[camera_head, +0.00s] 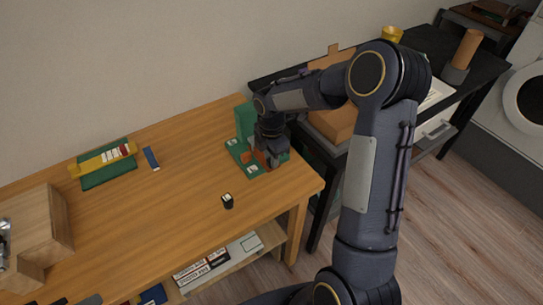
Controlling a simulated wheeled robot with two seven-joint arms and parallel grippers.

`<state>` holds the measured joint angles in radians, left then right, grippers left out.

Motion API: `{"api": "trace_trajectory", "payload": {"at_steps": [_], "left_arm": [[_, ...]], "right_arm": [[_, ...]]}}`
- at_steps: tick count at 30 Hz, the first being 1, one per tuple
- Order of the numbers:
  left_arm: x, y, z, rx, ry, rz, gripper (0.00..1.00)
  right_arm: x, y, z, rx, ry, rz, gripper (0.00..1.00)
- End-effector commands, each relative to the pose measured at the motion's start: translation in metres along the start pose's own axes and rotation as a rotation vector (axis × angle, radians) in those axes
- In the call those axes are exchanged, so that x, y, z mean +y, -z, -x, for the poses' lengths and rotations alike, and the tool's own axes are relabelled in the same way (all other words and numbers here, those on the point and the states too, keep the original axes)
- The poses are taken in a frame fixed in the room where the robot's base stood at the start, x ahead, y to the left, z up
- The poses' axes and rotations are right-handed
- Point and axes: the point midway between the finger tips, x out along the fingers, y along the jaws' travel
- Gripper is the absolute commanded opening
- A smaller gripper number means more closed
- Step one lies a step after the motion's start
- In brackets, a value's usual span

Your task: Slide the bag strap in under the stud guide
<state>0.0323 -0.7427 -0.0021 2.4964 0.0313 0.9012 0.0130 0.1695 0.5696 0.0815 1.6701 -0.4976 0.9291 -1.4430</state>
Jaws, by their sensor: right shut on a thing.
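My right gripper (272,158) reaches down from the right over a green fixture (245,123), which appears to be the stud guide, near the table's right end. The fixture has an upright block at the back and a flat base with white labels. An orange-brown piece (258,157), probably the bag strap, shows at the fingers, and the gripper is shut on it. The gripper and wrist cover much of the piece, so I cannot tell whether its end is under the guide. My left gripper is not seen.
A small black block (227,201) stands in front of the fixture. A blue strip (151,158) and a yellow bar (104,160) on a green base lie further left. A wooden box (35,235) stands at the left edge. The wooden table (150,215) is clear in the middle.

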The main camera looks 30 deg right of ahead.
Motion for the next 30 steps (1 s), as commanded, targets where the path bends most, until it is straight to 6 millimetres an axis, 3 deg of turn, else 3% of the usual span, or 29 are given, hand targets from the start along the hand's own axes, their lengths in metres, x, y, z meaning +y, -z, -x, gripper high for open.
{"api": "trace_trajectory", "payload": {"at_steps": [9, 10, 15, 24, 30], "left_arm": [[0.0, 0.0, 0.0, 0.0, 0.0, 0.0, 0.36], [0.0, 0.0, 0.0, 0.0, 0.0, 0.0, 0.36], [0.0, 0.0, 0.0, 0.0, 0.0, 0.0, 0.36], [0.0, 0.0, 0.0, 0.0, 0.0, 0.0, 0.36], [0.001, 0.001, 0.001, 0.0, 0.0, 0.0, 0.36]], "right_arm": [[0.002, 0.0, -0.001, 0.0, -0.002, 0.002, 0.0], [0.002, 0.0, -0.001, 0.0, -0.002, 0.002, 0.24], [0.002, 0.0, -0.001, 0.0, -0.002, 0.002, 0.47], [0.002, 0.0, 0.001, 0.0, -0.003, 0.002, 0.47], [0.002, 0.0, 0.027, 0.0, -0.006, 0.001, 0.47]]}}
